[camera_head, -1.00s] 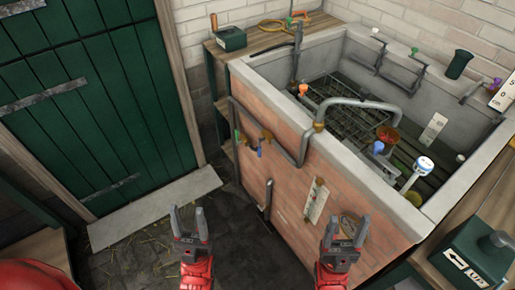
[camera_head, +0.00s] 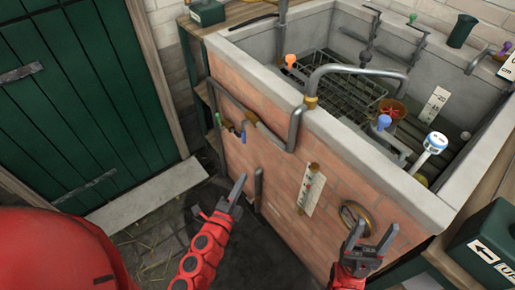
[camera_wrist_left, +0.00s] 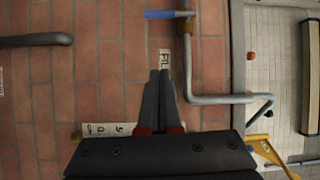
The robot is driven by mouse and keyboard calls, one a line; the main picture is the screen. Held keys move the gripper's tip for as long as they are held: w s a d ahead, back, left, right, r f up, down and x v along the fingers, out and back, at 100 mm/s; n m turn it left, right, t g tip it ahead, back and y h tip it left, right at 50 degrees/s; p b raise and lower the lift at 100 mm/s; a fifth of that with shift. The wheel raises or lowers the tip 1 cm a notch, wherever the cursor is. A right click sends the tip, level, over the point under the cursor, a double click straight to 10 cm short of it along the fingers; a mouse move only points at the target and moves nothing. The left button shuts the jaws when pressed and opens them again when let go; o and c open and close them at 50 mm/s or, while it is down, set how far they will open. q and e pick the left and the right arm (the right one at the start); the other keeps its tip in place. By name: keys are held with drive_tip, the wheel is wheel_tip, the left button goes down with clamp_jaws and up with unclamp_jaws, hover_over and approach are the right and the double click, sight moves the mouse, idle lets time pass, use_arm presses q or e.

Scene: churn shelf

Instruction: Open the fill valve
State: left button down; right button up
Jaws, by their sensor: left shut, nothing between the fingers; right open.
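A pipe runs along the trough's brick front, with a brass fitting (camera_head: 251,117) and a blue lever (camera_head: 243,137) hanging down from it. In the left wrist view the blue lever (camera_wrist_left: 170,14) stands crosswise to the pipe (camera_wrist_left: 190,60). Beside it is a white label (camera_wrist_left: 164,57) reading "FIL", its rest hidden by my fingertips. My left gripper (camera_head: 240,180) is shut and empty, below the lever in the head view and apart from it; its fingers also show in the left wrist view (camera_wrist_left: 160,74). My right gripper (camera_head: 372,234) is open and empty at the lower right.
A brass ring (camera_head: 356,216), a white gauge strip (camera_head: 311,190) and a dark upright bar (camera_head: 258,190) are on the brick front. The grey trough rim (camera_head: 375,165) is above. A dark green box (camera_head: 490,245) stands at right. Floor before the green door (camera_head: 80,110) is clear.

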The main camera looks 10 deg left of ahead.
use_arm(q)
drive_tip(key=shift+w+a+f+y, duration=0.2)
drive_tip(key=shift+a+y, duration=0.3)
drive_tip(key=shift+a, duration=0.2)
drive_tip(key=w+a+p, duration=0.1)
drive_tip(key=w, duration=1.2)
drive_tip(key=shift+a, duration=0.35)
